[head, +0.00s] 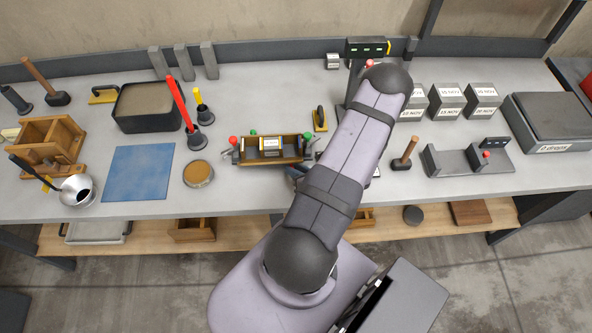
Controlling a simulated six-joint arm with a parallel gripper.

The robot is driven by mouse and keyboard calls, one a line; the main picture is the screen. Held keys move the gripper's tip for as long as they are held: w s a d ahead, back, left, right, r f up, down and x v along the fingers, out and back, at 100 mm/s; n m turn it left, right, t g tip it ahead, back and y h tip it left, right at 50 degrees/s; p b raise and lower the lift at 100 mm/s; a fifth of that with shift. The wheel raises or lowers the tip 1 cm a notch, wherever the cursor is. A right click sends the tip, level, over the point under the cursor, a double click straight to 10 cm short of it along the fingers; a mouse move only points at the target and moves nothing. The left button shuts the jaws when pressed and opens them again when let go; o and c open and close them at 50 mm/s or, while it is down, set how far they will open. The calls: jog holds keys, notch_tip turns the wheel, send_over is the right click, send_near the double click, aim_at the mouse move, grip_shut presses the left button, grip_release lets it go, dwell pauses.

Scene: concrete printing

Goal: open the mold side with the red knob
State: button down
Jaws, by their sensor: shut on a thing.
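The mold (293,159) is a small wooden-brown box on the bench, left of my arm. A white label lies inside it. A red knob (233,140) stands at its left end, with nothing of mine near it.
A round tan dish (198,174), a blue mat (139,172) and a holder with a red-handled tool (181,103) stand left of the mold. Right of my arm are a mallet (405,153) and labelled blocks (446,101).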

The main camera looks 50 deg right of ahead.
jog(key=c, duration=1.7)
grip_release()
jog(key=shift+b+v, duration=0.4)
jog(key=shift+v, duration=0.4)
jog(key=shift+b+v, duration=0.85)
jog(key=shift+v, duration=2.1)
